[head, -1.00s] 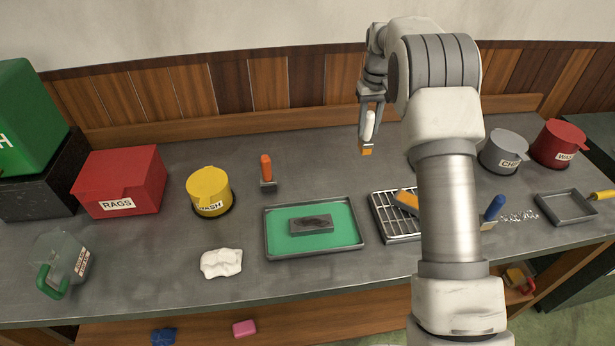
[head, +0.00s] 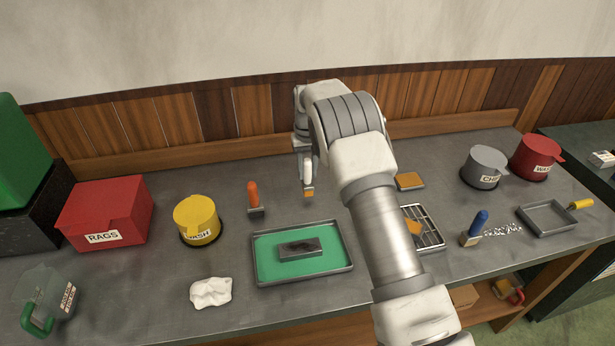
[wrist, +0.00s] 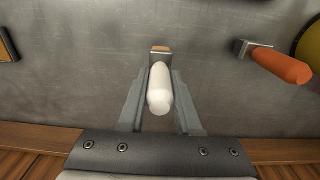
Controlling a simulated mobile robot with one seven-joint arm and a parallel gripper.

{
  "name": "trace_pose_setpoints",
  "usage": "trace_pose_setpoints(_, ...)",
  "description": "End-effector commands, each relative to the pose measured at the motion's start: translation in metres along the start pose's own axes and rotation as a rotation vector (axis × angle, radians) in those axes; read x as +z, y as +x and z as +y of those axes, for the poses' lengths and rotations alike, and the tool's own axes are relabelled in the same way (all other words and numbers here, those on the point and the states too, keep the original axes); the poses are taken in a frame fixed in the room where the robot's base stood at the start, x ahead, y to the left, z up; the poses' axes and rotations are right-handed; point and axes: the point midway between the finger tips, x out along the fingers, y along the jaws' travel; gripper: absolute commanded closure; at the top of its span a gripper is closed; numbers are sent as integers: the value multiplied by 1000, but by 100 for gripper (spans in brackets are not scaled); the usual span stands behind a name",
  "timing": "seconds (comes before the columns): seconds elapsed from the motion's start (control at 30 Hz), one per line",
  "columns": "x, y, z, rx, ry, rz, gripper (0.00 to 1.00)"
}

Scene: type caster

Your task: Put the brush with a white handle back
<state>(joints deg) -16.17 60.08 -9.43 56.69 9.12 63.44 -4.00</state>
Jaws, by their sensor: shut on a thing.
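The brush with a white handle (wrist: 159,90) is upright between the fingers of my gripper (wrist: 160,98) in the wrist view. The gripper is shut on its handle. In the head view my gripper (head: 306,172) is above the back of the bench, and the brush's tan bristle end (head: 308,192) points down. I cannot tell whether the bristles touch the bench top. The orange-handled brush (head: 253,196) stands to the left of it; it also shows at the right in the wrist view (wrist: 280,64).
The green tray (head: 262,280) with a dark block is in front of my gripper. A yellow wash pot (head: 196,219) and red rags box (head: 104,211) are to the left. A wire rack (head: 434,239), blue-handled brush (head: 475,228) and tan pad (head: 409,181) are to the right.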

Motion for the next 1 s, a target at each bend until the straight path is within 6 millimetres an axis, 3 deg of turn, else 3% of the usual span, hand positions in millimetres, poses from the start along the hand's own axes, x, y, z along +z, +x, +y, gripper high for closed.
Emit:
trace_pose_setpoints(0.2,1,27,0,0,0,-1,100)
trace_pose_setpoints(0.53,0,32,0,0,0,0,100)
trace_pose_setpoints(0.57,0,32,0,-1,0,0,65)
trace_pose_setpoints(0.7,0,30,0,0,0,0,40)
trace_pose_setpoints(1.0,0,30,0,0,0,0,37)
